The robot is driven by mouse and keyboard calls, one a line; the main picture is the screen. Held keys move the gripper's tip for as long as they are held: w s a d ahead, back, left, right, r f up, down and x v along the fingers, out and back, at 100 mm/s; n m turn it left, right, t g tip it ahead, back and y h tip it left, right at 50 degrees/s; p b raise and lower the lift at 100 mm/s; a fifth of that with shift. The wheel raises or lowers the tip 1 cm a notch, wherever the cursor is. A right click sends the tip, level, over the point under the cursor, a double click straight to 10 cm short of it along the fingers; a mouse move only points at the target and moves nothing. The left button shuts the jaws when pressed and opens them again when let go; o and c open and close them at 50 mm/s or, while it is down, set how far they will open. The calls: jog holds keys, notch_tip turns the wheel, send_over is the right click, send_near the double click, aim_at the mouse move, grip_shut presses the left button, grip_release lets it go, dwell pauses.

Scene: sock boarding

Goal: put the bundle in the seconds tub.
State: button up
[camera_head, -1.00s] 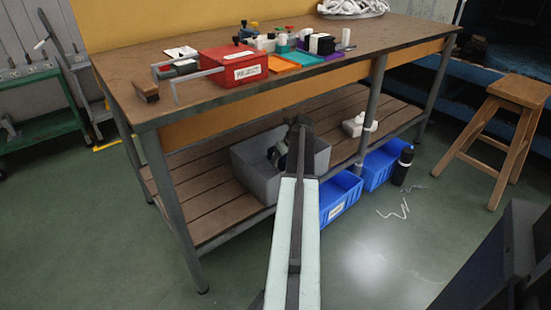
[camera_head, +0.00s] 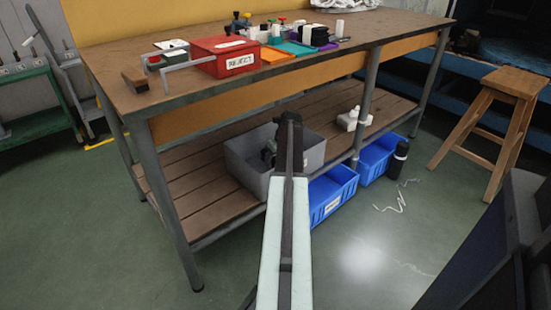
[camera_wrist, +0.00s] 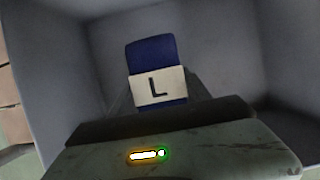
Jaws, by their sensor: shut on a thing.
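The bundle (camera_wrist: 151,55) is dark blue with a pale band marked "L", upright in the middle of the wrist view. My gripper (camera_wrist: 160,106) is shut on it, with dark finger parts at its lower sides. Grey walls surround it in that view. In the head view my gripper (camera_head: 287,122) is over the grey tub (camera_head: 245,172) on the lower shelf, and the bundle cannot be made out there. A blue tub (camera_head: 322,213) with a white label stands on the floor just right of the grey tub. Its label is too small to read.
A second blue tub (camera_head: 372,166) and a black bottle (camera_head: 398,160) stand farther right. The workbench (camera_head: 190,95) above the shelf carries a red box (camera_head: 223,60) marked "REJECT". A wooden stool (camera_head: 507,90) is at the right.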

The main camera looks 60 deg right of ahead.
jog(key=o, duration=1.7)
jog(key=shift+f, duration=0.1)
jog(key=shift+c, duration=0.2)
jog(key=shift+r+p, duration=0.3)
jog(key=p+v, duration=1.2)
jog(key=shift+r, duration=0.45)
jog(key=shift+f, duration=0.15)
